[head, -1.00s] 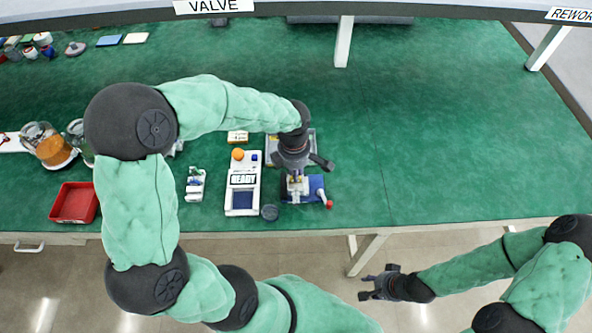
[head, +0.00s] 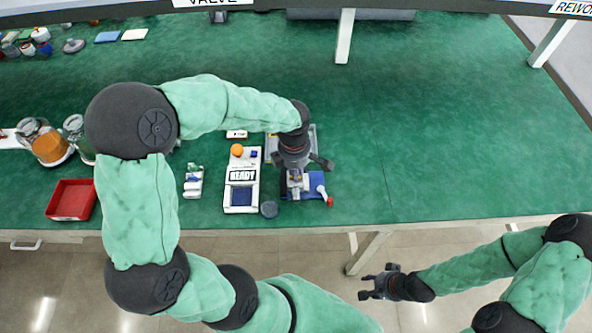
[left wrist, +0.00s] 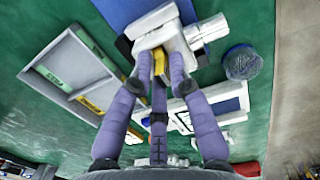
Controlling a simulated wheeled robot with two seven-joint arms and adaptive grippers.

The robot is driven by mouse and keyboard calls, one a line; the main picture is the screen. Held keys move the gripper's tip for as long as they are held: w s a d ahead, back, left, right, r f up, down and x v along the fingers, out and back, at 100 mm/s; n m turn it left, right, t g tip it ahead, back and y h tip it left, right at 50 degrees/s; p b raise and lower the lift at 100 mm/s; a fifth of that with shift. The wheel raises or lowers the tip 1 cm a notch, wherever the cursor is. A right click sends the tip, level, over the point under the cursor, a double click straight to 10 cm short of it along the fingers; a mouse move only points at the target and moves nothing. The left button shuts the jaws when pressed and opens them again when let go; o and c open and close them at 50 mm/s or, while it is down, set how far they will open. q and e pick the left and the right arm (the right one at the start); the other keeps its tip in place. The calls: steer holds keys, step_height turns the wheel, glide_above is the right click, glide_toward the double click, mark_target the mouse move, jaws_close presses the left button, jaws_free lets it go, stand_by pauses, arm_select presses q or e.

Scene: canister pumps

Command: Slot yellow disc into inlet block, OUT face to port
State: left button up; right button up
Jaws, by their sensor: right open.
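The yellow disc (left wrist: 159,62) shows edge-on between my left fingertips in the left wrist view, at the white inlet block (left wrist: 178,46). How deep it sits in the block, and which way its OUT face points, I cannot tell. In the head view the pale block (head: 296,185) stands on a blue base (head: 316,180), below my left gripper (head: 299,176), which partly covers it. The left fingertips (left wrist: 160,68) are close on both sides of the disc; whether they touch it is unclear. My right gripper (head: 364,286) is open and empty, in front of the table.
A white device reading READY (head: 242,178) with an orange ball and a dark round piece (head: 269,209) stand left of the block. A grey labelled tray (left wrist: 55,80) lies behind it. A red bin (head: 71,200) and jars are far left. The table's right side is clear.

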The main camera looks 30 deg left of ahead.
arm_select(q)
steer(key=shift+o, duration=1)
step_height(320, 180, up, 12)
steer(key=shift+s, duration=0.25)
